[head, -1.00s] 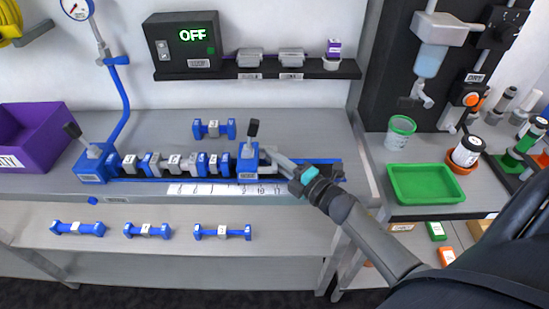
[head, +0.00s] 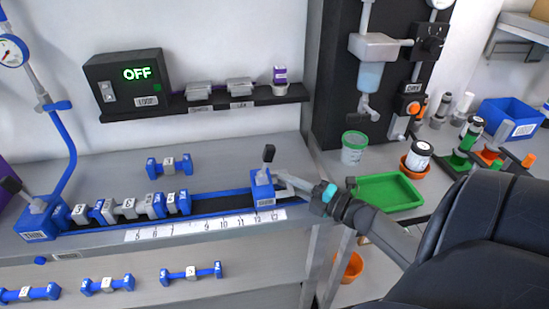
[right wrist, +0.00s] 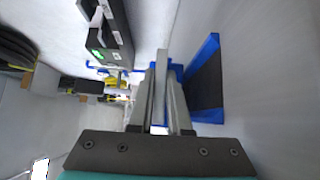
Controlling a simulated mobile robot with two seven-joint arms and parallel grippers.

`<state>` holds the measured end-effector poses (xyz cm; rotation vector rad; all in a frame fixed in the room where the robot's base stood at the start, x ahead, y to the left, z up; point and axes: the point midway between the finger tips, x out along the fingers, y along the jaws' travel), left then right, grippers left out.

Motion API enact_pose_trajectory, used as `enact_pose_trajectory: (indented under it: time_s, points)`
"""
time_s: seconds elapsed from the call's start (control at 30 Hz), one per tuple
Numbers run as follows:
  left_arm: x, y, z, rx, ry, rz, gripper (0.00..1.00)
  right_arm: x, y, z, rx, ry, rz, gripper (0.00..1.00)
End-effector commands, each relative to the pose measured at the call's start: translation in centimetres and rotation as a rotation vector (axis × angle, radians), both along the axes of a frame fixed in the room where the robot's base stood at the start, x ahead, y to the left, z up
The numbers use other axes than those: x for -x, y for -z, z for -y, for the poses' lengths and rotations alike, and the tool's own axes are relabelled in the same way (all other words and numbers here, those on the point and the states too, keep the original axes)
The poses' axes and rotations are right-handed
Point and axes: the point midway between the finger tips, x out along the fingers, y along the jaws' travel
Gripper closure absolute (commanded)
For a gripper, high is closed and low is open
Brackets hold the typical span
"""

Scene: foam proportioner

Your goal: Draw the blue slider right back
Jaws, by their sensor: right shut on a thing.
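The blue slider (head: 263,188) stands near the right end of the blue rail (head: 222,206), beside the high numbers of the white scale. It carries an upright black-knobbed lever (head: 268,157). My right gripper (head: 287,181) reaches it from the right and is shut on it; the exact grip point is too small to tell. In the right wrist view, its fingers (right wrist: 160,100) lie close together, with blue parts just beyond them. A row of blue and grey pieces (head: 130,207) sits at the rail's left, with an empty stretch of rail between them and the slider. My left gripper is out of view.
A blue left block (head: 40,217) with a lever closes the rail's other end. A loose blue-grey piece (head: 169,165) lies behind the rail. A green tray (head: 385,192) stands right, near my arm. A black box (head: 128,82) reads OFF.

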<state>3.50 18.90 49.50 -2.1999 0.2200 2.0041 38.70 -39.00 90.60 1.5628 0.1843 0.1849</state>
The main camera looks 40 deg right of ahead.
Motion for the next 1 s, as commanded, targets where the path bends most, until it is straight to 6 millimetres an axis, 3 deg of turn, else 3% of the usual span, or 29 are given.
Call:
enact_pose_trajectory:
  time_s: [0.2,0.23,0.47,0.77,1.0]
  points:
    - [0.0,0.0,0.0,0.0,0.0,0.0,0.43,0.0,0.0,0.0,-0.001,0.001,-0.001,1.0]
    - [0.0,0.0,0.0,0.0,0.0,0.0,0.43,0.0,0.0,0.0,-0.001,0.001,-0.001,0.8]
    - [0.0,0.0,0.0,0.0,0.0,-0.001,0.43,0.0,0.0,-0.1,-0.001,0.0,0.0,0.55]
    - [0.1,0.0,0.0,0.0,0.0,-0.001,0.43,0.1,0.0,0.0,-0.001,0.0,-0.001,0.54]
    - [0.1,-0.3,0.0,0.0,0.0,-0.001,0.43,3.0,0.1,0.6,-0.001,0.001,-0.005,0.54]
